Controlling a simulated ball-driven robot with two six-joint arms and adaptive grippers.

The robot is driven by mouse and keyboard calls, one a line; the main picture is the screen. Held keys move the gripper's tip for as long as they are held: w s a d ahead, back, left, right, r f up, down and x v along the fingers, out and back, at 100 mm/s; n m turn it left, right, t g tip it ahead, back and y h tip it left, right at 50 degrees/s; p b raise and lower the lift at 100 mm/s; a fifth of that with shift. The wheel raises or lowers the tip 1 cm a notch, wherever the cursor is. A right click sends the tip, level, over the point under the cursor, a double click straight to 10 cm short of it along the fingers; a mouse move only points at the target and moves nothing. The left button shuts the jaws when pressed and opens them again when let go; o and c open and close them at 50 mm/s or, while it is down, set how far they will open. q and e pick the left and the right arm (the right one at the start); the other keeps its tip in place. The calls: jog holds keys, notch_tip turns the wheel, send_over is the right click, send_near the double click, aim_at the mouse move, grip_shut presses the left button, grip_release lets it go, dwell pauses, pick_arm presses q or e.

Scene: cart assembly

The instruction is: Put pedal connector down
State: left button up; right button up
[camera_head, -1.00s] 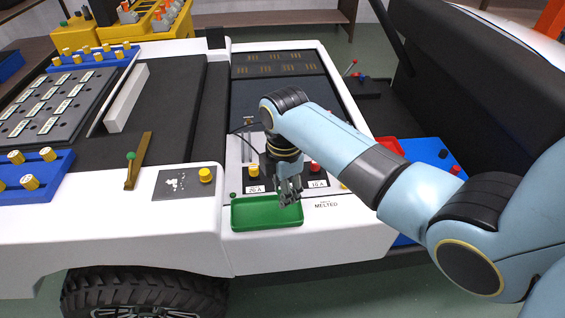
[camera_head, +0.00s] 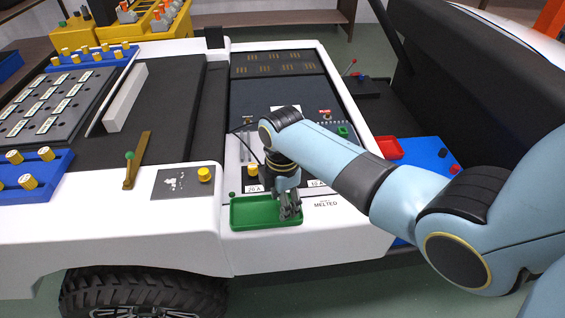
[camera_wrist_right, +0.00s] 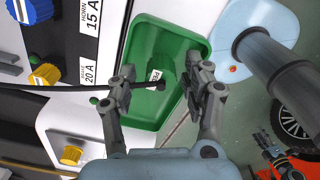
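My right gripper (camera_head: 289,205) points down at the right end of the green tray (camera_head: 240,226) on the white cart edge. In the right wrist view its two fingers (camera_wrist_right: 160,78) stand apart, so it is open. Between them, over the tray floor (camera_wrist_right: 150,40), I see a green rounded piece with a white label reading "PE" (camera_wrist_right: 154,76) and the black end of a cable (camera_wrist_right: 152,87). This appears to be the pedal connector. I cannot tell whether it touches the tray floor.
Yellow (camera_wrist_right: 46,74) and blue (camera_wrist_right: 34,10) knobs stand by the fuse labels behind the tray. A yellow knob (camera_head: 204,174) and a wooden lever (camera_head: 138,162) are left of it. A red tray (camera_head: 388,148) lies to the right. The black cable crosses from the panel.

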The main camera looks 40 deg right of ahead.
jog(key=shift+s, duration=0.1)
notch_tip(320, 180, up, 12)
jog(key=p, duration=0.1)
jog(key=shift+r, duration=0.15)
dwell(0.6)
